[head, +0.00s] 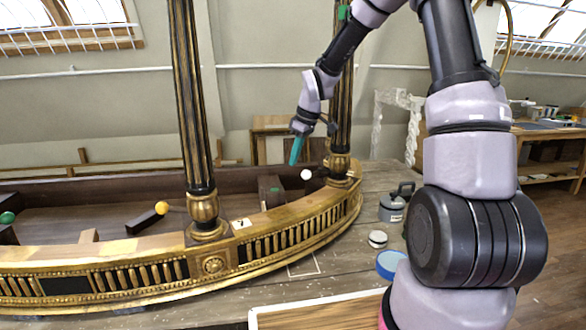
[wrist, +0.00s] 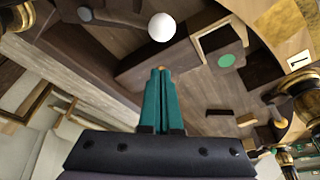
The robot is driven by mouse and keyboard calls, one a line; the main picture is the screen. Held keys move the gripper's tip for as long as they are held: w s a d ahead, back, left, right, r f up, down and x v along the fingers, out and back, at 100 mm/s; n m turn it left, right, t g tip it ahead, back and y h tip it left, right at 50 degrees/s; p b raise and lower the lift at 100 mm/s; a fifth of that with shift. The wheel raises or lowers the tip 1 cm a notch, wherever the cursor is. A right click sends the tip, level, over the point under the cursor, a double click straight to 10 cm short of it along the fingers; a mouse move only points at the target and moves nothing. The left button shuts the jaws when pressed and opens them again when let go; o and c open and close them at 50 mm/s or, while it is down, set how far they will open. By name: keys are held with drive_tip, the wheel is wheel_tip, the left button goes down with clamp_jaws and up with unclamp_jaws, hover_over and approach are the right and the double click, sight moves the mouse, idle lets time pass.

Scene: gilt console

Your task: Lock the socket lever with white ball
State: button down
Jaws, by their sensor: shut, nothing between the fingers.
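The white ball (head: 306,174) sits at the end of a dark lever inside the gilt console, near the right column. In the wrist view the white ball (wrist: 162,27) is at the top centre, with the dark lever arm (wrist: 115,19) running left from it. My gripper (head: 294,163) has teal fingers pointing down, close to the left of the ball in the head view. In the wrist view the gripper (wrist: 162,72) is shut and empty, its tips below the ball in the picture with a gap between. Whether the lever is locked cannot be told.
A dark block with a green disc (wrist: 226,60) stands beside the ball. A yellow-ball lever (head: 162,207) and a green ball (head: 7,217) are farther left. The gilt front rail (head: 270,225) and right column (head: 341,120) bound the space. A grey canister (head: 396,205) stands outside on the table.

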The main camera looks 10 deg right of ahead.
drive_tip(key=v, duration=0.5)
drive_tip(key=shift+w+a+r, duration=0.1)
drive_tip(key=shift+a+r, duration=0.1)
drive_tip(key=shift+r, duration=0.1)
drive_tip(key=s+d+r+m+t, duration=0.1)
drive_tip(key=s+r+m, duration=0.3)
drive_tip(key=s, duration=0.5)
drive_tip(key=s+d+r+m+t, duration=0.2)
drive_tip(key=s+d+r+m, duration=0.2)
drive_tip(key=s, duration=0.5)
drive_tip(key=s+d+r+m+t, duration=0.1)
drive_tip(key=s+d+r+m, duration=0.1)
drive_tip(key=s+r+m, duration=0.4)
drive_tip(key=shift+s+d+r+t+h, duration=0.35)
drive_tip(key=shift+s+r, duration=0.25)
drive_tip(key=shift+s, duration=1.35)
